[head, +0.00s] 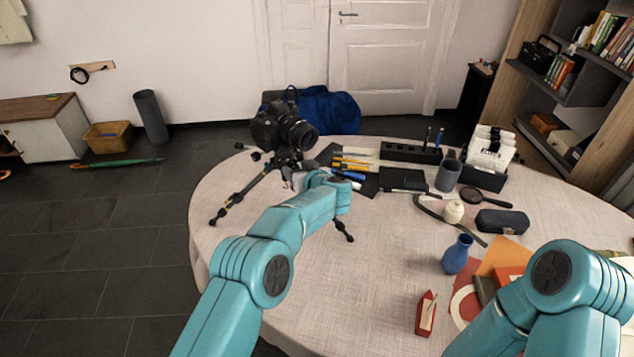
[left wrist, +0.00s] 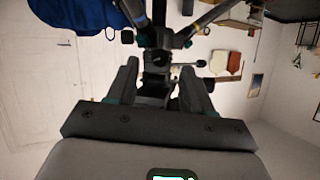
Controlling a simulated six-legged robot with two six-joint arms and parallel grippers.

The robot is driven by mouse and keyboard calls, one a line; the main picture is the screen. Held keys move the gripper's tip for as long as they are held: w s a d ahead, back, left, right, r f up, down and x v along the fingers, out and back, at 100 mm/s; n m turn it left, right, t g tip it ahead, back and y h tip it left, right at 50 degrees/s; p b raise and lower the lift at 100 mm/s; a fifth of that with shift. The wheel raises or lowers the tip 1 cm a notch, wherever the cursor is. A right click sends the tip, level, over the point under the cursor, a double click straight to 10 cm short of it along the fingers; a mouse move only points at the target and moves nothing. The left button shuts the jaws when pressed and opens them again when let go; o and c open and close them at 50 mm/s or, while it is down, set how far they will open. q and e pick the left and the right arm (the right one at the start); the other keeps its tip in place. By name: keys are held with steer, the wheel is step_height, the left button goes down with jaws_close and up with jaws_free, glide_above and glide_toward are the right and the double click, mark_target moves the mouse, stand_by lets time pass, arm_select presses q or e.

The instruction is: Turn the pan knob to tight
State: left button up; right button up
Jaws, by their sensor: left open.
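A black camera (head: 283,128) sits on a small black tripod (head: 262,180) on the round table. My left gripper (head: 296,178) reaches the tripod's head from the front, partly hidden behind my left wrist. In the left wrist view my left gripper (left wrist: 158,82) is open, with one dark finger on each side of the tripod head (left wrist: 157,60). A dark knob-like part with a small pale mark shows there between the fingertips; I cannot tell whether they touch it. The pan knob cannot be made out in the head view. My right gripper is out of view; only its arm shows.
Pens and markers (head: 352,166) lie on a dark mat right of the tripod. The tablecloth (head: 350,285) is clear at front centre.

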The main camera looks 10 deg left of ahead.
arm_select(q)
steer(key=b+v, duration=0.2)
steer(key=v, duration=1.1)
steer(key=shift+s, duration=0.15)
steer(key=shift+d+r, duration=0.1)
